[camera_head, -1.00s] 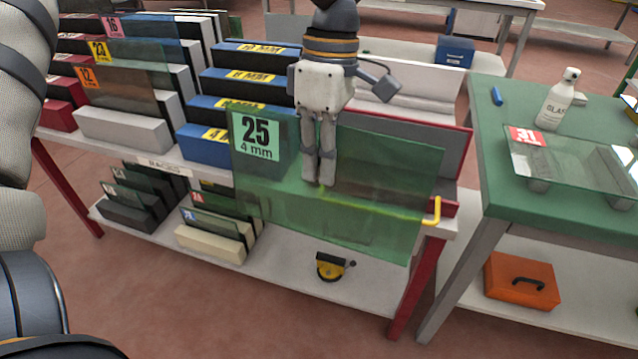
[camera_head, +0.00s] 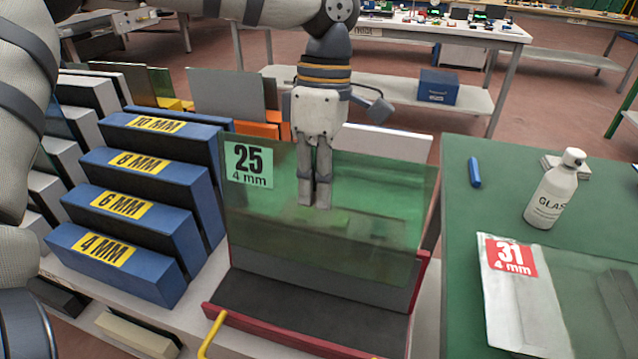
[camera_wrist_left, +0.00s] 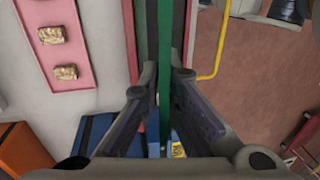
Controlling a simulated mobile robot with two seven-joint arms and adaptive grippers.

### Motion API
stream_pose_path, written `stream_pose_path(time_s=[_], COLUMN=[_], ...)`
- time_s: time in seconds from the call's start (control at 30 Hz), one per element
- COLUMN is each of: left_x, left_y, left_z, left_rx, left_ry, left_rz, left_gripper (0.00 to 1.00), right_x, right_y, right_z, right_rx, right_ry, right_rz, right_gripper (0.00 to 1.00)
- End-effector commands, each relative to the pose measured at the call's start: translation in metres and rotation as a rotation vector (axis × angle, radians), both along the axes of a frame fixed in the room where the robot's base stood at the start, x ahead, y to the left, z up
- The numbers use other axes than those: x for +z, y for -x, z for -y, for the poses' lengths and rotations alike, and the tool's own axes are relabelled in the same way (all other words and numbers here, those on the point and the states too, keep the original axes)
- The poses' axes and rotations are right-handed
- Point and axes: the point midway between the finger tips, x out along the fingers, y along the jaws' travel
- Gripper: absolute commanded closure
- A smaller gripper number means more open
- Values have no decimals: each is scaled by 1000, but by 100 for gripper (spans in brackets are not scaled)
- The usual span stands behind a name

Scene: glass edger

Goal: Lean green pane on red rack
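The green pane (camera_head: 375,205) carries a label reading 25, 4 mm. My left gripper (camera_head: 316,200) is shut on its upper edge and holds it upright. In the left wrist view the pane (camera_wrist_left: 165,60) shows edge-on between the fingers (camera_wrist_left: 170,85). The red rack (camera_head: 290,335) has a dark base, a red front lip and a grey back, with a yellow handle at its front left. The pane hangs in front of the rack's back, above its base. I cannot tell whether its lower edge touches the rack. My right gripper is not in view.
Blue blocks (camera_head: 150,215) marked by thickness stand close on the left. The green table (camera_head: 465,240) on the right holds a bottle (camera_head: 555,190), a blue marker (camera_head: 474,172) and a pane labelled 31 (camera_head: 520,290). A blue box (camera_head: 438,86) sits on a shelf behind.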

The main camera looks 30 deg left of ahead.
Motion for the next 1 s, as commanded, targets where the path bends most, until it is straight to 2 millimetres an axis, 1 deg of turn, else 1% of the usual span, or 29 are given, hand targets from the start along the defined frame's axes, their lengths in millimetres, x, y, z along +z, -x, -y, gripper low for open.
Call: stream_pose_path(time_s=[0.27,0.37,0.8,1.0], left_x=[0,-8,-62,-77], left_y=[-2,-1,-1,-1], left_z=[1,1,1,1], left_rx=[0,-1,-1,0], left_ry=[8,7,7,7], left_rz=[-24,-24,-25,-23], left_gripper=[100,100,100,100], right_x=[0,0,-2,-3], right_y=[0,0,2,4], right_z=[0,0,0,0], right_rx=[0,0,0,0], right_ry=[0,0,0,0], right_rz=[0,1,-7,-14], right_gripper=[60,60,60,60])
